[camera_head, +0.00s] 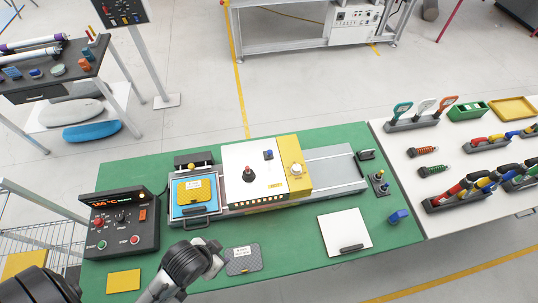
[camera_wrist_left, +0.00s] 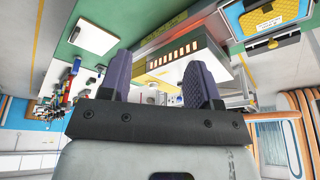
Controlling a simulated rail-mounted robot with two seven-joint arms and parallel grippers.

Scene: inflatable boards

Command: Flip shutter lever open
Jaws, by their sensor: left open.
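A white and yellow machine (camera_head: 255,172) stands mid-bench. I cannot tell which one is the shutter lever. My left gripper (camera_wrist_left: 158,82) has two dark fingers spread apart with nothing held between them. In the head view my left wrist (camera_head: 192,262) is in front of the machine, apart from it. My right gripper is not seen.
A yellow board lies in a blue tray (camera_head: 175,211) left of the machine. A control box (camera_head: 122,226) stands at the bench's left. A grey mat (camera_head: 243,260) and a white plate (camera_head: 345,233) lie in front. Green bench surface is free between them.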

